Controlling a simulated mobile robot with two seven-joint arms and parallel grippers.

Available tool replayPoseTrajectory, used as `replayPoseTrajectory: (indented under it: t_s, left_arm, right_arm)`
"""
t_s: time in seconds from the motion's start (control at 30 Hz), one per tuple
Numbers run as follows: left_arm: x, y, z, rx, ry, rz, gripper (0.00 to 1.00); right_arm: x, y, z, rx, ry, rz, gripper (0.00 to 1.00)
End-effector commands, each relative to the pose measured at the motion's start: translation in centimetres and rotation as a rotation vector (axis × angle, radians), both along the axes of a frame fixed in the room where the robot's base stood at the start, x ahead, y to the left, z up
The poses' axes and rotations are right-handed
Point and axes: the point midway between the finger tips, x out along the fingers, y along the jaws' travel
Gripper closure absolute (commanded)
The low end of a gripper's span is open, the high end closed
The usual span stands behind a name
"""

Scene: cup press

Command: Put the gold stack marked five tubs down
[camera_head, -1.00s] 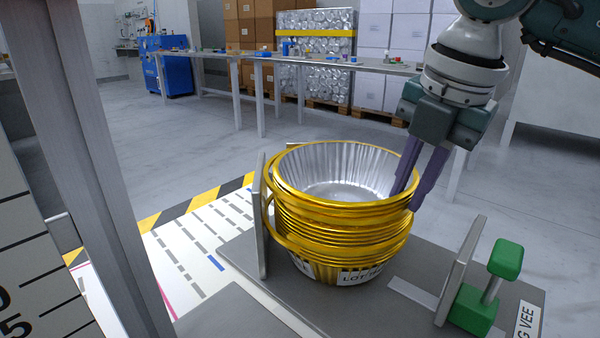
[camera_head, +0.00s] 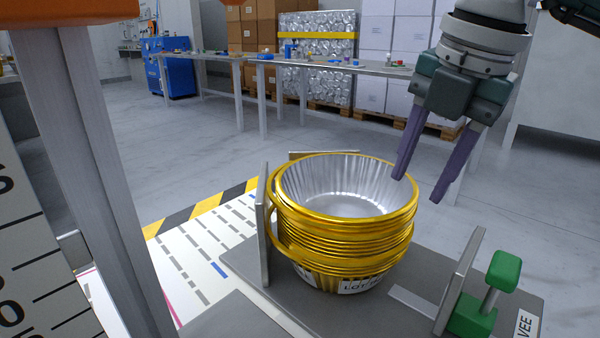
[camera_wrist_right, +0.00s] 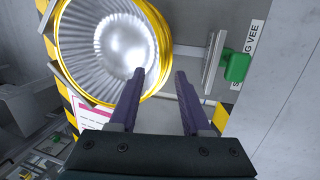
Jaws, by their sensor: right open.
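The gold stack of nested tubs (camera_head: 345,232) stands upright on a grey plate (camera_head: 420,268), with silver pleated insides and a partly visible label low on its front. Its left side is close to an upright metal plate (camera_head: 263,225); I cannot tell if they touch. My right gripper (camera_head: 420,188) is open and empty, above and to the right of the stack's rim. In the right wrist view the stack (camera_wrist_right: 112,48) lies ahead and left of the open fingers (camera_wrist_right: 160,98). My left gripper is not in view.
A green clamp (camera_head: 490,290) and a second upright metal plate (camera_head: 460,280) stand right of the stack. A metal post (camera_head: 95,180) rises at the left. Striped tape (camera_head: 205,207) borders the marked white surface. The grey plate has a clear strip between stack and clamp.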

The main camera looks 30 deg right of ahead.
Motion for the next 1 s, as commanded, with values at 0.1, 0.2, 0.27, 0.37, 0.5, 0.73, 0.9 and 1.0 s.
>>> replayPoseTrajectory:
  t_s: [0.1,0.2,0.27,0.37,0.5,0.73,0.9,1.0]
  left_arm:
    - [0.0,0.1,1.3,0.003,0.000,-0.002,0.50]
    - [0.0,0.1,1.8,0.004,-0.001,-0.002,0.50]
    - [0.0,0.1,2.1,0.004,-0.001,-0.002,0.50]
    - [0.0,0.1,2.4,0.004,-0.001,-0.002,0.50]
    - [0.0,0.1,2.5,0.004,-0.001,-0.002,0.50]
    - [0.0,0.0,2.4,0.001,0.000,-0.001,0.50]
    - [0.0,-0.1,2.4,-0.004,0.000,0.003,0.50]
    - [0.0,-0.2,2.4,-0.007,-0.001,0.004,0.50]
  right_arm:
    - [-0.6,0.0,3.3,-0.001,-0.005,0.000,0.52]
    - [-1.1,0.0,5.3,-0.001,-0.005,0.000,0.52]
    - [-1.4,0.1,6.2,-0.001,-0.004,0.000,0.52]
    - [-1.7,0.1,7.2,-0.001,-0.001,0.000,0.52]
    - [-1.9,0.1,7.9,0.000,-0.001,-0.001,0.52]
    - [-2.0,0.1,7.9,-0.001,0.000,-0.001,0.52]
    - [-2.0,0.1,7.8,0.000,0.000,-0.001,0.52]
    - [-2.0,0.1,7.8,0.000,0.000,-0.001,0.52]
